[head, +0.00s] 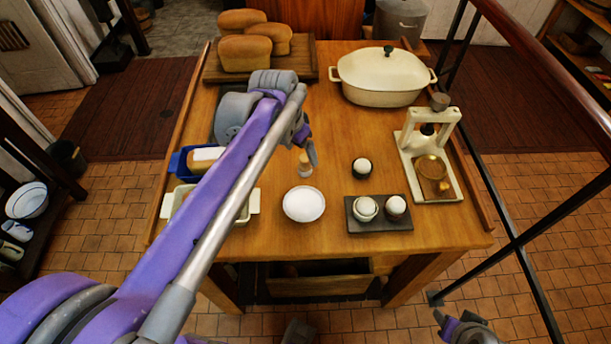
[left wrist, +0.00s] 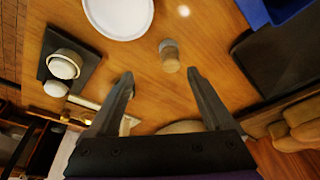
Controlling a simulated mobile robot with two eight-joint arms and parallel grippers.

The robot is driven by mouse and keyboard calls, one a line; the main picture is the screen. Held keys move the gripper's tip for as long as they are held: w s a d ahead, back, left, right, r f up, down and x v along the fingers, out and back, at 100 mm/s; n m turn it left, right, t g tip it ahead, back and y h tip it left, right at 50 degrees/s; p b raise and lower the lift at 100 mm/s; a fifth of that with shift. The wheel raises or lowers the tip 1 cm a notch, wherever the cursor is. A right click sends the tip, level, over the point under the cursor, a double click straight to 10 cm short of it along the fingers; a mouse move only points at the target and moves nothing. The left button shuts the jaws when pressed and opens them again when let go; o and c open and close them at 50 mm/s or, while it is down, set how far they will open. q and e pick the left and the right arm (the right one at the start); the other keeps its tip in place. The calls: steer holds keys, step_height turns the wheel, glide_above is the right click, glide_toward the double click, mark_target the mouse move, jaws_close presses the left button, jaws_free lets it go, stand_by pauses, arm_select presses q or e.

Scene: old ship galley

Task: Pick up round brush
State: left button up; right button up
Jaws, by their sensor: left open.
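The round brush (head: 305,165) is a small, pale, wood-toned piece standing on the table, behind the white bowl. In the left wrist view the brush (left wrist: 169,56) shows just beyond the fingertips, between their lines. My left gripper (head: 309,150) is above the table, close to the brush in the head view. In the left wrist view the left gripper (left wrist: 160,73) is open, its two fingers spread with nothing between them. My right gripper (head: 455,326) is low at the bottom right, beside the table, and its jaws are unclear.
A cream press (head: 431,165) and a lidded pot (head: 382,78) are right. Loaves (head: 245,53) are at the back; a blue dish (head: 180,163) is left.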

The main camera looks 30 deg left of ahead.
mark_target(303, 159)
arm_select(q)
steer(key=shift+m, duration=0.3)
steer(key=w+f, duration=0.1)
steer(key=w+a+f, duration=0.1)
steer(key=f, duration=0.1)
steer(key=w+f, duration=0.1)
steer(key=f, duration=0.1)
steer(key=shift+w+a+b, duration=0.2)
steer(key=shift+a+b, duration=0.1)
steer(key=shift+a, duration=0.05)
steer(key=shift+s+x, duration=0.15)
steer(key=shift+x, duration=1.2)
steer(key=shift+s+x, duration=0.15)
steer(key=shift+x, duration=1.25)
steer(key=shift+d, duration=0.1)
steer(key=shift+c, duration=0.2)
jaws_close()
